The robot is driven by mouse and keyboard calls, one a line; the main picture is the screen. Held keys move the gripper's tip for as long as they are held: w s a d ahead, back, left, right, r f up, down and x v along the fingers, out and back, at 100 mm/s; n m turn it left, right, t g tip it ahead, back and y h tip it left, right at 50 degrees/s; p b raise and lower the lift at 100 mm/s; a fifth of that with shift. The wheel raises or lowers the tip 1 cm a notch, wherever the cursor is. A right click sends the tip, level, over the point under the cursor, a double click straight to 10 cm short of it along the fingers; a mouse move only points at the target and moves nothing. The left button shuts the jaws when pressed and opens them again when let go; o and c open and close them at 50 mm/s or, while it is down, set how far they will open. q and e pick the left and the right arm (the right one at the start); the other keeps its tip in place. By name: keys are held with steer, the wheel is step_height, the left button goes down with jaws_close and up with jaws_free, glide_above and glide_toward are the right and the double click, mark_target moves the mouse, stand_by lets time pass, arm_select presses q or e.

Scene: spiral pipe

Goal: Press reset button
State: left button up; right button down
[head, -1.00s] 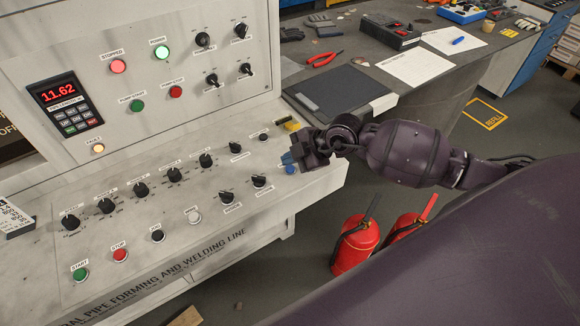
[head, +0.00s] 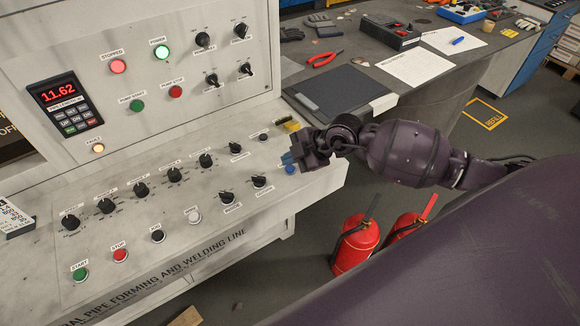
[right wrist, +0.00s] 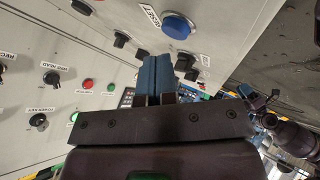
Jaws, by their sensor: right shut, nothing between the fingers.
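The blue reset button (right wrist: 178,25) is in the right wrist view, with a RESET label beside it, on the grey console. In the head view the blue button (head: 291,169) is near the console's right end. My right gripper (head: 288,158) is shut and empty; its blue fingertips are very close to the button in the head view. In the right wrist view, the shut fingers (right wrist: 172,60) lie just below the button with a visible gap. I cannot tell their height over it. A dark arm with a small gripper-like end (right wrist: 262,102) shows at right, probably my left; its jaws are unclear.
Black knobs (head: 205,160) stand in rows on the console, close to my right gripper. A green start button (head: 80,274) and a red stop button (head: 120,255) are at front left. Red fire extinguishers (head: 355,243) stand on the floor. A workbench (head: 440,75) is behind.

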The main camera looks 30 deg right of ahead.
mark_target(290, 170)
steer(key=shift+f, duration=0.35)
stand_by(0.3)
steer(key=shift+f, duration=0.1)
stand_by(0.3)
steer(key=shift+f+p, duration=0.3)
steer(key=shift+f, duration=0.05)
stand_by(0.7)
steer(key=shift+r, duration=0.1)
steer(key=shift+r+p, duration=0.7)
steer(key=shift+p, duration=0.45)
step_height(290, 170, up, 3)
steer(key=p, duration=0.3)
steer(key=shift+f, duration=0.1)
steer(key=shift+r+p, duration=0.55)
steer(key=shift+r, duration=0.5)
